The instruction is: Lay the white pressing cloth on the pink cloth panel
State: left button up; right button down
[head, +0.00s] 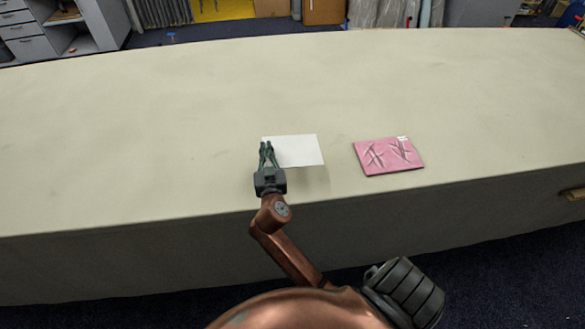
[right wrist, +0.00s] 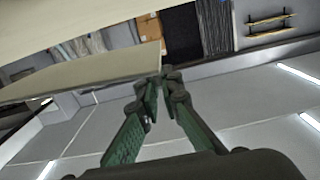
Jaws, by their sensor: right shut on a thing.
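The white pressing cloth (head: 298,151) shows in the head view as a flat pale rectangle over the middle of the table. My right gripper (head: 266,146) is shut on its left edge. The right wrist view shows the cloth (right wrist: 90,75) as a thin flat sheet reaching left from the fingertips (right wrist: 160,78). A shadow by its lower right corner suggests that it is held a little above the table. The pink cloth panel (head: 388,155) lies flat to the right of the cloth, with a gap between them. My left gripper is out of view.
The long cloth-covered table (head: 180,110) is otherwise bare, with free room behind and on both sides. Its front edge runs close below the cloth and panel. Drawers (head: 22,38) and cardboard boxes (head: 325,11) stand beyond the far edge.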

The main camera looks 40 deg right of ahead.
notch_tip(320, 180, down, 10)
jog(key=b, duration=0.2)
jog(key=shift+r+b, duration=0.1)
jog(key=shift+b, duration=0.3)
jog(key=shift+r, duration=0.1)
jog(key=c, duration=2.1)
grip_release()
